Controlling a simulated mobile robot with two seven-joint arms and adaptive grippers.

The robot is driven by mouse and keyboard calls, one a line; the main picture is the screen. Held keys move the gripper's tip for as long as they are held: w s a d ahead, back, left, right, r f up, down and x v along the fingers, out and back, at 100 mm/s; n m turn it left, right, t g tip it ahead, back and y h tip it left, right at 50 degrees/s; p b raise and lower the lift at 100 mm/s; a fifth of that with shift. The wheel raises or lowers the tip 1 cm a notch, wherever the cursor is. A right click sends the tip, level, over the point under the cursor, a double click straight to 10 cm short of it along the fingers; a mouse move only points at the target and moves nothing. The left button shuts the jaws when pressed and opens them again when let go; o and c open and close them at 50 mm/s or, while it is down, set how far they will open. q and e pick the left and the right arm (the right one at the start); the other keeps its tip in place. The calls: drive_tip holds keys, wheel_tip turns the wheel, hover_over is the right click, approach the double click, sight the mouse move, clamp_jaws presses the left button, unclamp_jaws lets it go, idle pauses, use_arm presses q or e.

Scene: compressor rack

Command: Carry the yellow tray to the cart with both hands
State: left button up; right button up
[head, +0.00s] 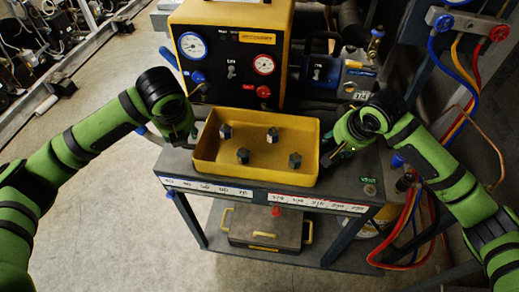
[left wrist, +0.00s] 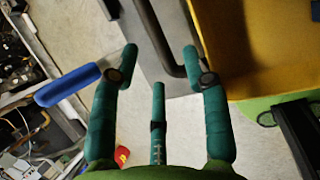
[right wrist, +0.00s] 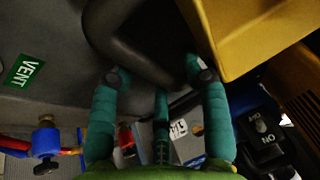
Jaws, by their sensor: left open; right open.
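The yellow tray (head: 255,173) rests level on the cart-like bench and holds several dark hexagonal pieces (head: 272,135). Its yellow wall also shows in the left wrist view (left wrist: 265,85) and the right wrist view (right wrist: 240,35). My left gripper (head: 188,136) is open at the tray's left end. A dark bar (left wrist: 170,45) lies between its fingertips. My right gripper (head: 332,152) is open at the right end. A dark curved bar (right wrist: 140,55) runs between its fingertips. The bars look like handles; their joints to the tray are hidden.
A yellow-and-black gauge unit (head: 230,50) stands directly behind the tray. A grey case (head: 265,228) sits on the lower shelf. Coloured hoses (head: 408,225) hang at the right. The floor (head: 110,200) is open at the left.

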drive_tip(key=shift+r, duration=0.1)
use_arm(q)
drive_tip(key=v, duration=0.7)
drive_tip(key=shift+s+r, duration=0.2)
drive_tip(key=shift+r, duration=0.05)
use_arm(e)
drive_tip(key=v, duration=1.1)
drive_tip(key=shift+s+r, duration=0.15)
drive_tip(key=shift+r, duration=0.2)
drive_tip(key=shift+d, duration=0.1)
